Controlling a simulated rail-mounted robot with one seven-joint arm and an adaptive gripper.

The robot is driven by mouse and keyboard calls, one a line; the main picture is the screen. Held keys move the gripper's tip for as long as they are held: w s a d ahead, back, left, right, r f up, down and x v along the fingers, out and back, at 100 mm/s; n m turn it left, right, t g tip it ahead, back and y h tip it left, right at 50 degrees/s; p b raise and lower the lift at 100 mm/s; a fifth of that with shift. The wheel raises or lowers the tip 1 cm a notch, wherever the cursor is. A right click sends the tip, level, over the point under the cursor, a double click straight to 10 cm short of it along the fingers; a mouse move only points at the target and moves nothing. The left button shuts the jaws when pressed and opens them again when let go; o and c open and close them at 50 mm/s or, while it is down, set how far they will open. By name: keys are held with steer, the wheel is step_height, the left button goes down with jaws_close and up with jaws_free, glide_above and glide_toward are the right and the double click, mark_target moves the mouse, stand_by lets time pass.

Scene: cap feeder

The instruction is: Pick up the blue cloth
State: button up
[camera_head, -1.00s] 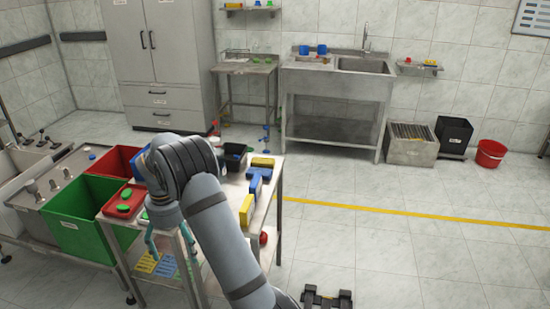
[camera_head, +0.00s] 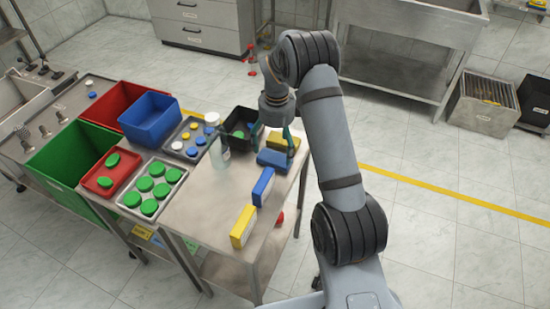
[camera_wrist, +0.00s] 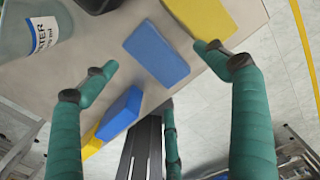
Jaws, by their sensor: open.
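A flat blue slab, which looks like the folded blue cloth (camera_head: 273,159), lies on the steel table near its right edge. It also shows in the wrist view (camera_wrist: 155,53), between the fingertips of my gripper (camera_wrist: 158,58). A second, thicker blue block (camera_head: 263,186) stands closer to the front; it shows in the wrist view too (camera_wrist: 121,112). My gripper (camera_head: 273,141) is open and empty, with its teal fingers pointing down above the flat blue piece. They look apart from it, but the exact height is hard to tell.
A yellow slab (camera_head: 283,143) lies just behind the flat blue piece, and a yellow block (camera_head: 243,226) stands at the front. A clear bottle (camera_head: 220,155) and a black bin (camera_head: 240,123) are close on the left. A tray of green caps (camera_head: 128,198) is farther left.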

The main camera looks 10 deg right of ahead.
mark_target(276, 161)
steer(key=shift+s+a+f, duration=0.1)
steer(key=shift+s+f, duration=0.05)
steer(key=shift+f, duration=0.1)
steer(key=f+p, duration=0.1)
steer(key=f, duration=0.4)
steer(key=shift+s+p, duration=0.2)
steer(key=shift+p, duration=0.2)
steer(key=shift+a, duration=0.1)
steer(key=shift+c, duration=1.4)
steer(key=c, duration=0.7)
steer(key=shift+c, duration=0.6)
steer(key=shift+r, duration=0.15)
